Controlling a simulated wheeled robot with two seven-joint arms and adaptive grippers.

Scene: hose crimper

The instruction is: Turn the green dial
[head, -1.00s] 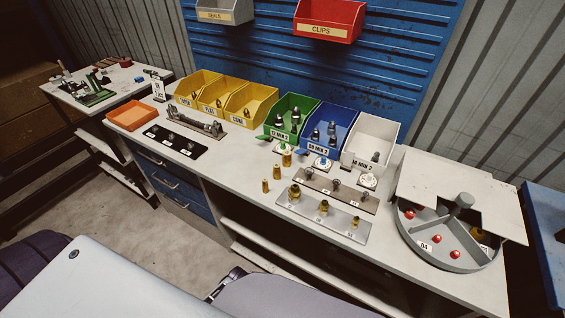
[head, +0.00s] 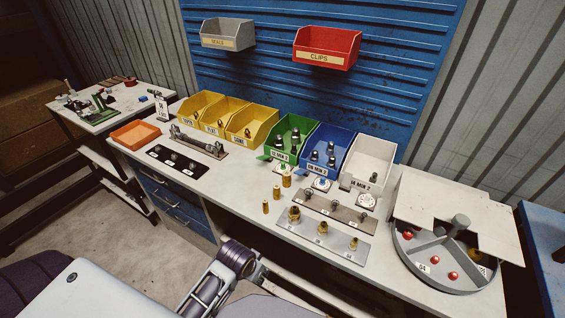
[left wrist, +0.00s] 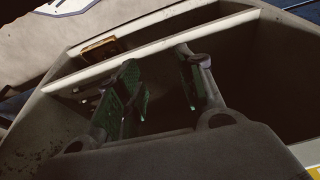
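In the head view, a small round white dial with a green knob (head: 282,168) sits on the bench in front of the green bin (head: 290,140). Its marks are too small to read. My left gripper (head: 204,290) is low at the bottom of the head view, in front of the bench and well short of the dial. In the left wrist view its two green-padded fingers (left wrist: 166,112) stand apart with nothing between them. The dial cannot be made out in that view. My right gripper is not in view.
A blue dial (head: 321,183) and a white dial (head: 367,201) sit right of the green one. Brass fittings (head: 287,180) stand close in front of it. A grey fittings plate (head: 322,232) and a round divided tray (head: 450,265) lie to the right.

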